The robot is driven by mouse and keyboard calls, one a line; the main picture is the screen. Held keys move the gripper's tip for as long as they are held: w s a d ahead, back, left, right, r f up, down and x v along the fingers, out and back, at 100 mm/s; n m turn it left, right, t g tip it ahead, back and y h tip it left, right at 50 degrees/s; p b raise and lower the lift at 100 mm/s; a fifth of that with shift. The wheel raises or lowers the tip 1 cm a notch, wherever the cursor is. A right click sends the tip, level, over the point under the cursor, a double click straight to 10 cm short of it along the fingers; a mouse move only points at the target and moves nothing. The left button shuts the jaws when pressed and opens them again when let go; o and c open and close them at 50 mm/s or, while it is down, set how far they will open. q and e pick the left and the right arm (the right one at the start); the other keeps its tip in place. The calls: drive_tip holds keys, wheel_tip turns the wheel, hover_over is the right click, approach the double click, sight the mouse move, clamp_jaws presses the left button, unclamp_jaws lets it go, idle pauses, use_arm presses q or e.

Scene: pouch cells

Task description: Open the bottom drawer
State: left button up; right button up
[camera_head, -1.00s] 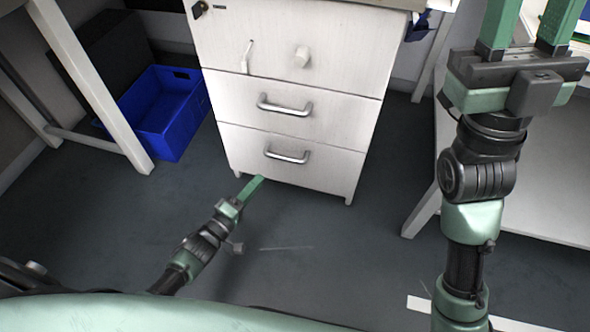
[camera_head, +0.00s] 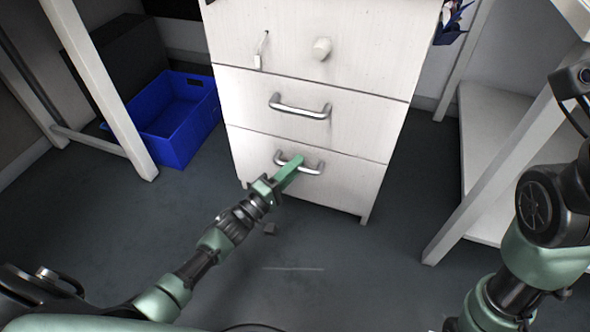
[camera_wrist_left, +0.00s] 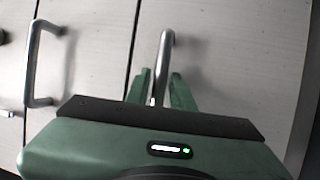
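The white cabinet's bottom drawer (camera_head: 345,185) is shut, its front flush with the cabinet. Its curved metal handle (camera_head: 315,169) is partly hidden by my left gripper (camera_head: 293,165), which reaches it from the lower left. In the left wrist view, the two green fingers of my left gripper (camera_wrist_left: 160,88) stand apart on either side of the bottom drawer handle (camera_wrist_left: 165,50). They look open; I cannot tell whether either finger touches the bar. My right arm is at the right edge of the head view, and its gripper is out of frame.
A blue crate (camera_head: 178,125) stands left of the cabinet. A white shelf (camera_head: 490,150) stands right.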

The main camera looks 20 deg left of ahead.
use_arm(q)
clamp_jaws()
idle(1.4)
